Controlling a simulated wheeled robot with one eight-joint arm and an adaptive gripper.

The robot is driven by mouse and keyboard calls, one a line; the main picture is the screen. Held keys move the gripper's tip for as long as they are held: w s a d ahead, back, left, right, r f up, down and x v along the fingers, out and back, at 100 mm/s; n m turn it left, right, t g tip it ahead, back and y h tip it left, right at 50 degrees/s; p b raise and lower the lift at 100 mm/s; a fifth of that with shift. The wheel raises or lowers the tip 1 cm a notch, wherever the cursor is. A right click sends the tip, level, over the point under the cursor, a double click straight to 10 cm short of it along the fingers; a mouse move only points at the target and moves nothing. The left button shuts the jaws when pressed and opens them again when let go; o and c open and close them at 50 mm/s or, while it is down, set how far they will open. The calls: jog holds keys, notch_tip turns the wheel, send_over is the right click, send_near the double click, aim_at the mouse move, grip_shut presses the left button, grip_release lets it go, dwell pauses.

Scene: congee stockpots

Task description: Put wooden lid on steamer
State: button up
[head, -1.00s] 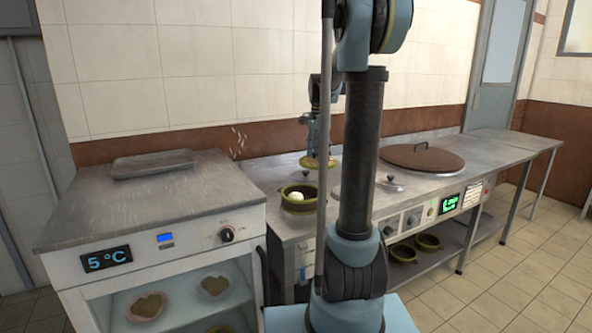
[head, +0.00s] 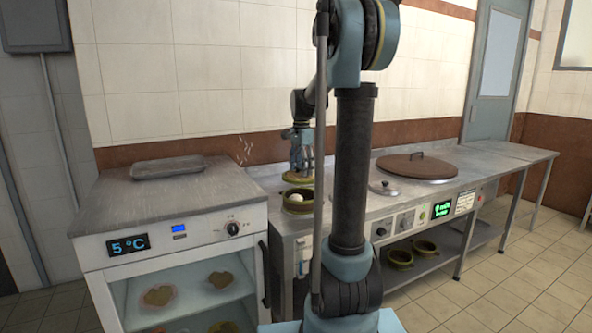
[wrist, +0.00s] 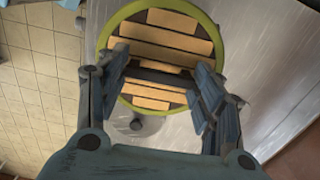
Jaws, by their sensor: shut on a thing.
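The wooden lid, with pale slats and a green rim, shows in the wrist view (wrist: 165,48) and edge-on in the head view (head: 296,178). My gripper (head: 300,172) is shut on it, with its fingers over the middle of the lid in the wrist view (wrist: 163,72). The small green steamer (head: 299,207) stands on the counter with a white bun (head: 296,197) inside. The lid is just above the steamer's back part, and the bun still shows in front below it. The steamer is hidden in the wrist view.
A metal lid (head: 384,188) and a large brown round lid (head: 417,166) lie on the steel counter to the right. A cooler (head: 180,205) with a grey tray (head: 168,167) on top stands at the left. Green pots (head: 400,258) sit on the lower shelf.

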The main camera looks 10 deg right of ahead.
aim_at(301, 180)
jog(key=shift+a, duration=0.1)
dwell(0.3)
jog(key=shift+f, duration=2.9)
jog(key=shift+f, duration=0.5)
jog(key=o, duration=0.8)
jog(key=shift+r, duration=5.5)
